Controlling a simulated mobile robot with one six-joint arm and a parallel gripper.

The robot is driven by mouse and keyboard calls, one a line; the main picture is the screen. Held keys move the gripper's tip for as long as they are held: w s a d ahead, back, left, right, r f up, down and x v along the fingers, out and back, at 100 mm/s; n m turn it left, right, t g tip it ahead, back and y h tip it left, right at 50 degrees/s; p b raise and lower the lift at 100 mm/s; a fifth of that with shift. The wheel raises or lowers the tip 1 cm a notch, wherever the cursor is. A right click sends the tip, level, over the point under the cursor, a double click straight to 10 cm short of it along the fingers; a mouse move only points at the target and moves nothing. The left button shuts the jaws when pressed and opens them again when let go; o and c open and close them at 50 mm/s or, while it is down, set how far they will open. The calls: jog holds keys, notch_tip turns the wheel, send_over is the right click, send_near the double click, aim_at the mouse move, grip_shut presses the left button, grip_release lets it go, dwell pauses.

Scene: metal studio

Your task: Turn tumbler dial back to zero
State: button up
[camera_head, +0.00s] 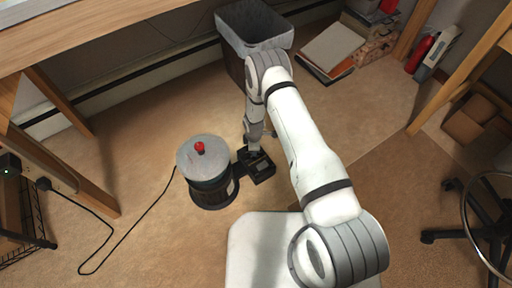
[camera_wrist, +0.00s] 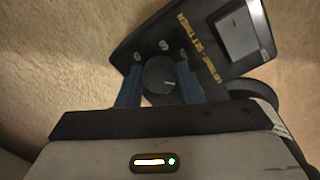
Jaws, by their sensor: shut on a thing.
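The tumbler (camera_head: 208,172) is a dark cylinder with a grey lid and a red knob on top, standing on the floor left of my arm. Its black control box (camera_head: 262,170) sticks out at its right side. In the wrist view the control box (camera_wrist: 205,40) has yellow lettering, a grey square and a round black dial (camera_wrist: 159,76) with a light pointer line. My gripper (camera_wrist: 158,86) is shut on the dial, with a blue finger on each side. The gripper is mostly hidden at the box in the head view. I cannot read the dial's scale.
A black cord (camera_head: 128,232) runs from the tumbler across the floor to a plug at the left. A grey bin (camera_head: 255,27) stands behind my arm. Books and papers (camera_head: 330,50) lie at the back. A wheeled chair base (camera_head: 470,225) is at the right.

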jog(key=shift+w, duration=0.25)
jog(key=o, duration=1)
jog(key=shift+s, duration=0.1)
jog(key=r+p, duration=0.1)
jog(key=r, duration=0.1)
jog(key=r+p, duration=0.1)
jog(key=r, duration=0.2)
jog(key=r+p, duration=0.1)
jog(key=r, duration=0.2)
jog(key=shift+s, duration=0.25)
jog(key=shift+f, duration=0.1)
